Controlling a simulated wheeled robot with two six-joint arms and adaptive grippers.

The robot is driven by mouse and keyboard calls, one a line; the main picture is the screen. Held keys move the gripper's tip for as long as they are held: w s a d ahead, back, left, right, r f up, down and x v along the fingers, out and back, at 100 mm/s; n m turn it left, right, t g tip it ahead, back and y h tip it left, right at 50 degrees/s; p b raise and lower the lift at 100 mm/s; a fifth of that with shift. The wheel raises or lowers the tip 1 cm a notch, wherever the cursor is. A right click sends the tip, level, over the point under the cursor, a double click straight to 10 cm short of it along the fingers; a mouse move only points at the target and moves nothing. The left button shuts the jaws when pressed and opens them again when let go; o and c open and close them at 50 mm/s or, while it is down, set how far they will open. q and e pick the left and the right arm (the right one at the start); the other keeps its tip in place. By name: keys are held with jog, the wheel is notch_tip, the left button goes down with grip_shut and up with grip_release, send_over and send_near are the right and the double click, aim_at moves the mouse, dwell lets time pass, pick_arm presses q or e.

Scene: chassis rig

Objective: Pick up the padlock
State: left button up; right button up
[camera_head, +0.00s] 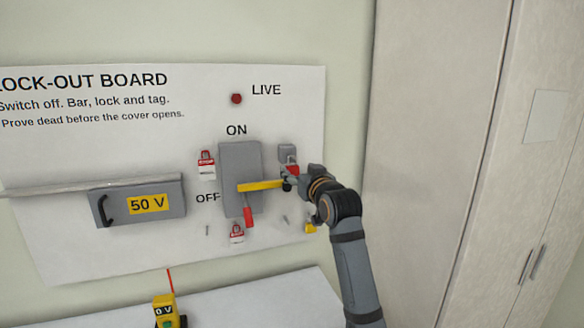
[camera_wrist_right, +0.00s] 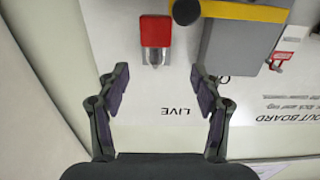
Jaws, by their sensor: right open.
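The red padlock (camera_wrist_right: 156,31) shows in the right wrist view, with its metal shackle towards the gripper side of the picture. It hangs at a grey holder on the board, and its red body (camera_head: 292,169) is partly hidden by my arm in the head view. My right gripper (camera_wrist_right: 159,70) is open and empty. Its fingers are spread to either side below the padlock in the wrist picture, with no visible contact. In the head view my right gripper (camera_head: 290,181) is right by the padlock. My left gripper is not in view.
A grey switch box (camera_head: 240,160) with a yellow bar (camera_head: 262,185) across it stands just left of the padlock. Its red handle (camera_head: 248,217) points down. Red-and-white tags (camera_head: 206,166) hang nearby. A 50 V cover (camera_head: 138,204) is further left. A yellow tester (camera_head: 166,310) stands below.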

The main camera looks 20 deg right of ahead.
aim_at(294, 166)
jog(key=shift+w+f, duration=0.2)
jog(key=shift+w, duration=0.3)
jog(key=shift+w+f, duration=0.15)
jog(key=shift+w, duration=0.3)
jog(key=shift+w+d+r+p, duration=0.15)
jog(key=shift+w+r+p, duration=0.2)
jog(key=shift+p, duration=0.25)
jog(key=shift+w+d+r+p, duration=0.1)
jog(key=shift+w+p, duration=0.65)
jog(key=shift+w, duration=0.4)
jog(key=shift+w+f, duration=0.35)
jog(key=shift+w, duration=0.45)
jog(key=shift+s+r, duration=0.1)
jog(key=shift+s, duration=0.05)
jog(key=c, duration=1.3)
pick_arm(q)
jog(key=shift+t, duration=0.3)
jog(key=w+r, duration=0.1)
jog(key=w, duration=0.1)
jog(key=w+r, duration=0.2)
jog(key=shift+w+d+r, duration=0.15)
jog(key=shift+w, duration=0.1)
